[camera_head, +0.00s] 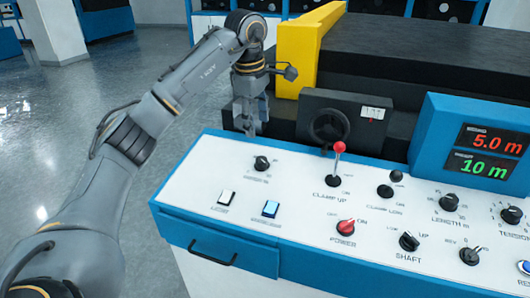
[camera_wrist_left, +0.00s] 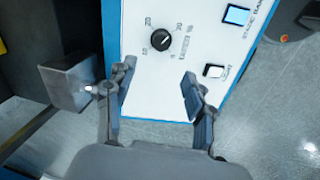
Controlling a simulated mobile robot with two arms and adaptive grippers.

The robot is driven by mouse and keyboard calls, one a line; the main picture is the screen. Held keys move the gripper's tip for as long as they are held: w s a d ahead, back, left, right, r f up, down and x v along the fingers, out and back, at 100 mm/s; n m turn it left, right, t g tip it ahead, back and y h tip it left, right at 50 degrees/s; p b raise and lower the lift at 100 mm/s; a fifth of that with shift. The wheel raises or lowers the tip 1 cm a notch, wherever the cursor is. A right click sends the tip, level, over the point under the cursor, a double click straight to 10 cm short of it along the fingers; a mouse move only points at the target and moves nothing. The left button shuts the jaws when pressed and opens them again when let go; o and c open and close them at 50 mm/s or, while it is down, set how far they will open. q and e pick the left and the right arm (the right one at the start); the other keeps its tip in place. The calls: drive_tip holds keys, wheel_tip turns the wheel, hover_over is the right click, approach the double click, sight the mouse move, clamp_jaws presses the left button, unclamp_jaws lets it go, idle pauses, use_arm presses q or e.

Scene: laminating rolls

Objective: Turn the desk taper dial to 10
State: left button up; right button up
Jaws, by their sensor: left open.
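The taper dial (camera_head: 262,163) is a round black knob on the white sloped top of the desk, at its left end. In the left wrist view the dial (camera_wrist_left: 161,39) shows with small numbers around it. A pale pointer line shows on its face, but I cannot tell which number it marks. My left gripper (camera_head: 250,128) hangs just behind the dial, beyond the desk's back edge. In the left wrist view my left gripper (camera_wrist_left: 157,95) is open and empty, its fingers apart and clear of the dial. My right gripper is not in view.
A white button (camera_head: 226,198) and a lit blue button (camera_head: 271,208) sit in front of the dial. A red-knobbed lever (camera_head: 338,160) stands to its right. A black handwheel box (camera_head: 350,118) and a yellow frame (camera_head: 307,50) rise behind. A display (camera_head: 480,150) stands right.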

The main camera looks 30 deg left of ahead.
use_arm(q)
hover_over(261, 159)
drive_tip(key=s, duration=0.2)
wheel_tip(261, 159, down, 6)
drive_tip(key=r, duration=0.1)
drive_tip(key=f, duration=0.2)
drive_tip(key=w+f, duration=0.1)
drive_tip(key=f, duration=0.4)
drive_tip(key=shift+w+p, duration=0.35)
drive_tip(key=shift+p, duration=0.05)
drive_tip(key=shift+c, duration=1.2)
clamp_jaws()
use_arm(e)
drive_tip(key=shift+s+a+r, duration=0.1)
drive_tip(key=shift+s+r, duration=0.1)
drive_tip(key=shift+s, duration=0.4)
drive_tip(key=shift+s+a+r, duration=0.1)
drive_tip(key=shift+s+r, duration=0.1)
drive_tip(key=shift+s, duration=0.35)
